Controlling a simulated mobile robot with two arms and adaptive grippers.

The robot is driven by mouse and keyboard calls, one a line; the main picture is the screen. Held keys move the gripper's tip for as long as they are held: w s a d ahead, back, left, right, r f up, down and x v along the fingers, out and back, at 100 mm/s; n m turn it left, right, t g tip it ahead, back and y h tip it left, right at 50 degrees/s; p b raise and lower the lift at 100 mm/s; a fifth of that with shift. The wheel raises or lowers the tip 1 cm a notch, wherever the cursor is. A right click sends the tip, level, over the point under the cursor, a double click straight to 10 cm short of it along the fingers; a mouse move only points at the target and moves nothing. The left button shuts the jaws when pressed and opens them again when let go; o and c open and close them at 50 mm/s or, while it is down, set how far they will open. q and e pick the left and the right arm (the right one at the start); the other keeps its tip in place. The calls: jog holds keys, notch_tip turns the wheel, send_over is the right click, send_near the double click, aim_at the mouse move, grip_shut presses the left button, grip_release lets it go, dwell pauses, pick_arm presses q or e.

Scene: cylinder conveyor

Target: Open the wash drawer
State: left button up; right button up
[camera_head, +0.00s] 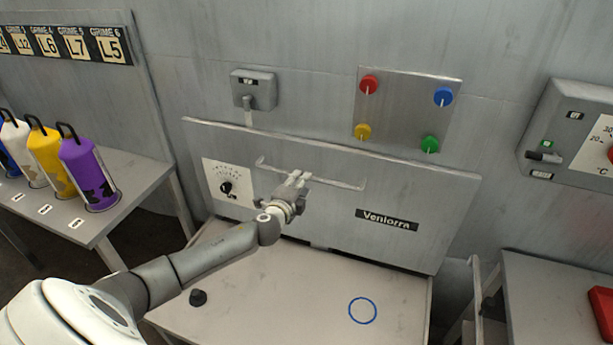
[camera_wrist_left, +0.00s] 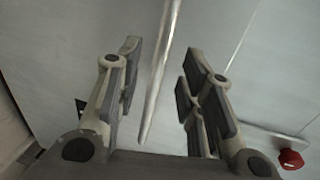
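The wash drawer appears as a wide grey front panel (camera_head: 330,215) with a "Veniorra" label (camera_head: 387,220) and a long thin handle bar (camera_head: 340,182). I cannot tell for sure whether the drawer is fully closed. My left gripper (camera_head: 297,178) is at the handle, left of the bar's middle. In the left wrist view my left gripper (camera_wrist_left: 160,85) is open, and the handle bar (camera_wrist_left: 158,85) runs lengthwise between its two fingers, with space on both sides. No finger visibly presses on the bar. My right gripper is not in view.
A dial (camera_head: 226,187) sits on the panel's left. Below are a grey worktop (camera_head: 270,300) with a blue ring (camera_head: 362,310) and a black knob (camera_head: 198,297). Colored buttons (camera_head: 405,112) are on the wall. Canisters (camera_head: 90,175) stand on the left table; a red object (camera_head: 603,310) lies right.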

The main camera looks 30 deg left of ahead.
pick_arm(q)
jog(key=shift+x, duration=2.5)
grip_shut()
